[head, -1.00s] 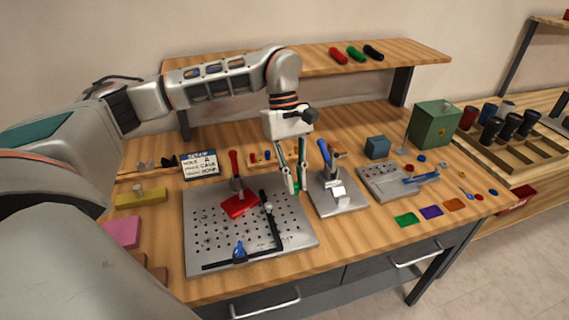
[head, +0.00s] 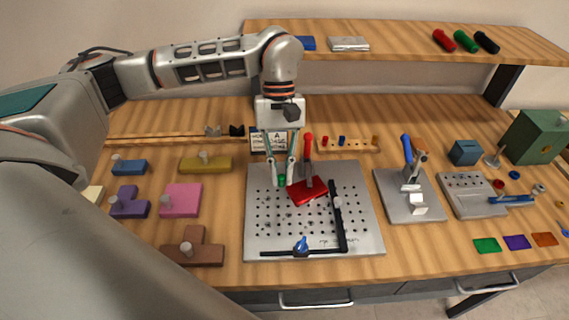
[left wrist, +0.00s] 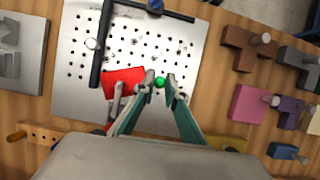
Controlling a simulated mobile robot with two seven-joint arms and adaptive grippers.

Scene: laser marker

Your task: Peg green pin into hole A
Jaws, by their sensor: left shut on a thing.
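My left gripper (head: 281,182) is shut on the green pin (head: 282,181), over the far left part of the perforated metal plate (head: 262,242). In the left wrist view the green pin (left wrist: 160,83) shows as a round green end between the fingertips (left wrist: 160,86), over the plate (left wrist: 140,20). The red block (head: 307,191) lies just right of the gripper, under a red-handled clamp (head: 308,150). The plate has many small holes; no label marks hole A on it that I can read. I cannot tell whether the pin touches the plate. My right gripper is out of view.
A black L-shaped fence (head: 337,215) and a blue knob (head: 301,245) are on the plate. A wooden pin rack (head: 360,147) stands behind. A card (head: 256,141) is partly hidden by the gripper. Knobbed coloured blocks lie left; a clamp fixture (head: 402,208) stands right.

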